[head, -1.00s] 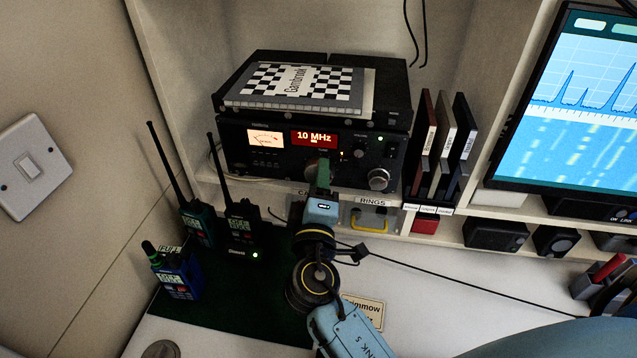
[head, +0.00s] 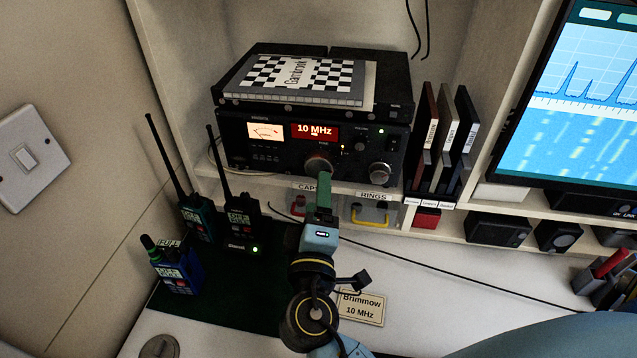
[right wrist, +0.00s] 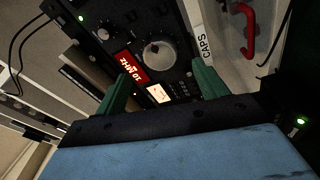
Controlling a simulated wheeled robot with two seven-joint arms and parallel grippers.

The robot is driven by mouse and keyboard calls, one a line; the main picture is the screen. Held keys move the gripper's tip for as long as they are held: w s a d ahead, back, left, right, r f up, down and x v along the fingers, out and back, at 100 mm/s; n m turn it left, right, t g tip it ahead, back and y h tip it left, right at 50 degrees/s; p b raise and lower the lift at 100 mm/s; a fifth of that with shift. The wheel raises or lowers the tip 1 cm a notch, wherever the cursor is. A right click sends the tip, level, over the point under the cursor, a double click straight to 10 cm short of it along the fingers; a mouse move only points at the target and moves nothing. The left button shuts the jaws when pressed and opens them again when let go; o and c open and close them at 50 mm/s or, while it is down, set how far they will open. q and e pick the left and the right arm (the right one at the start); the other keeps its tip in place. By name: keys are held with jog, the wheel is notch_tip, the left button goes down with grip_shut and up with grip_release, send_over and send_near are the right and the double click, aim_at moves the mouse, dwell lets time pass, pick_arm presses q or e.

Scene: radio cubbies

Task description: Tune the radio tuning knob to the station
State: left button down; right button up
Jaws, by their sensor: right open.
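The radio (head: 268,172) sits on the shelf, a black box with a lit meter and a red display (head: 315,132) reading 10 MHz. Its large round tuning knob (head: 318,168) is below the display and shows grey in the right wrist view (right wrist: 157,55). My right gripper (head: 320,188) has green fingers and is just in front of and below the knob. In the right wrist view its fingers (right wrist: 163,84) are spread apart with nothing between them, and the knob lies beyond them, apart. A card (head: 361,308) on the desk reads Brimmow 10 MHz. My left gripper is not in view.
Another knob (head: 380,172) is at the radio's right. Handheld radios (head: 240,222) stand at left. Labelled CAPS and RINGS drawers (head: 370,214) are under the shelf. A black cable crosses the desk.

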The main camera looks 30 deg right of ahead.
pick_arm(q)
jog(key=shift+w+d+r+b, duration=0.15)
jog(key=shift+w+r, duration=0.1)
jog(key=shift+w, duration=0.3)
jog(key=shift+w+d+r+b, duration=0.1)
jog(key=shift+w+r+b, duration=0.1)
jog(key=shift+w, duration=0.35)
pick_arm(e)
jog(key=v, duration=0.7)
jog(key=shift+s+a, duration=0.2)
jog(key=shift+s, duration=0.05)
jog(key=shift+f, duration=0.1)
